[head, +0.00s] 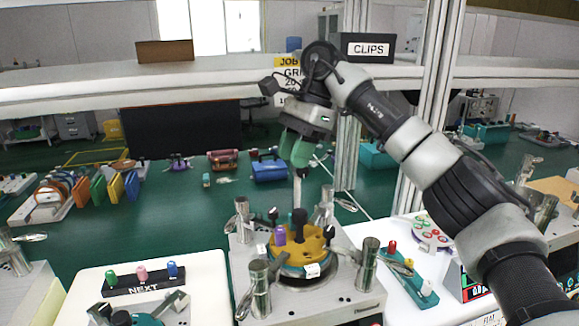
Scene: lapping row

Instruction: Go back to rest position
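My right arm comes in from the lower right and reaches up and over the middle of the bench. My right gripper (298,158) points down above the lapping station (302,250). Green parts show at its end, and I cannot tell whether these are its fingers or something held. A pale upright rod stands just below it, and I cannot tell whether they touch. The station has a yellow disc with a purple knob (280,236) and several metal cylinders around it. My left gripper is not in view.
A shelf (220,72) crosses behind, with a black CLIPS box (368,48) near my arm. An upright metal post (430,120) stands behind my forearm. A black NEXT rack (143,283) with coloured pegs is at lower left. A teal tray (408,275) lies right of the station.

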